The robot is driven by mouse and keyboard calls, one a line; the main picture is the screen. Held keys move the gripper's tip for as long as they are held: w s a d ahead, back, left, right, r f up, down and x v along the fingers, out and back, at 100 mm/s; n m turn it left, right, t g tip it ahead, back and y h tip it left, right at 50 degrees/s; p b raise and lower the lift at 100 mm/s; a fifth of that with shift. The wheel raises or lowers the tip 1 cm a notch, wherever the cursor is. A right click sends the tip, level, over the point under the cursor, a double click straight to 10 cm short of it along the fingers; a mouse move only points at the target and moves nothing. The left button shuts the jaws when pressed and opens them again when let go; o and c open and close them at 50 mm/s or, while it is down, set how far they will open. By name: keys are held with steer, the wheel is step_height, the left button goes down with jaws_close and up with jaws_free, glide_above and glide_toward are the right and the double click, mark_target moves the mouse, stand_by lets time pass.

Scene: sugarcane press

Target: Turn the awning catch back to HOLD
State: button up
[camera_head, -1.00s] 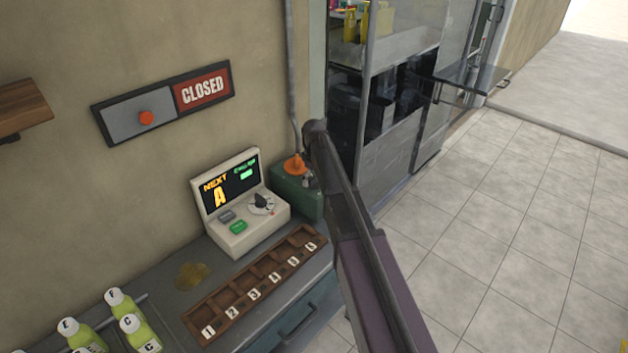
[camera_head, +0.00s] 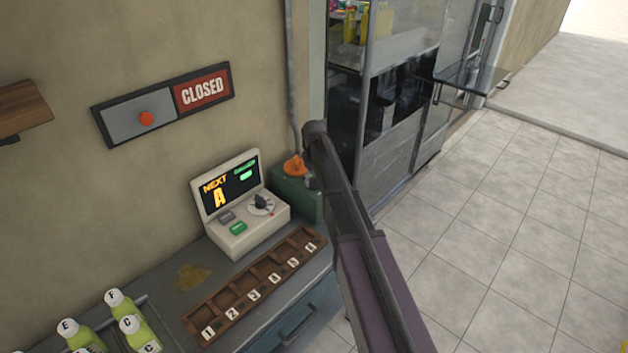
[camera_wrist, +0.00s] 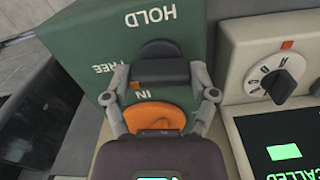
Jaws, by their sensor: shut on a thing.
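The awning catch is a dark grip (camera_wrist: 160,66) on a green box (camera_wrist: 75,50), seen upside down in the wrist view. The box face carries the words HOLD, FREE and IN. A small orange mark shows at the grip's lower left, between FREE and IN; I cannot tell the exact setting. My gripper (camera_wrist: 161,76) is shut on the catch, with one finger at each side. An orange round part (camera_wrist: 155,116) lies between the catch and my gripper's body. In the head view the green box (camera_head: 284,190) and orange part (camera_head: 294,166) show, with my arm covering the catch.
A beige console (camera_head: 245,220) with a screen and dial stands close beside the box. A numbered wooden rack (camera_head: 205,331) and several bottles (camera_head: 135,330) are on the counter. A glass-fronted cabinet (camera_head: 400,115) stands right of my arm. Open tiled floor lies right.

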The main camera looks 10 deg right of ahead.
steer(key=m, duration=0.8)
steer(key=shift+m, duration=0.4)
steer(key=m, duration=0.3)
steer(key=shift+m, duration=0.3)
steer(key=shift+s+m, duration=0.1)
steer(key=shift+m, duration=1.9)
steer(key=o, duration=1)
steer(key=shift+n, duration=0.3)
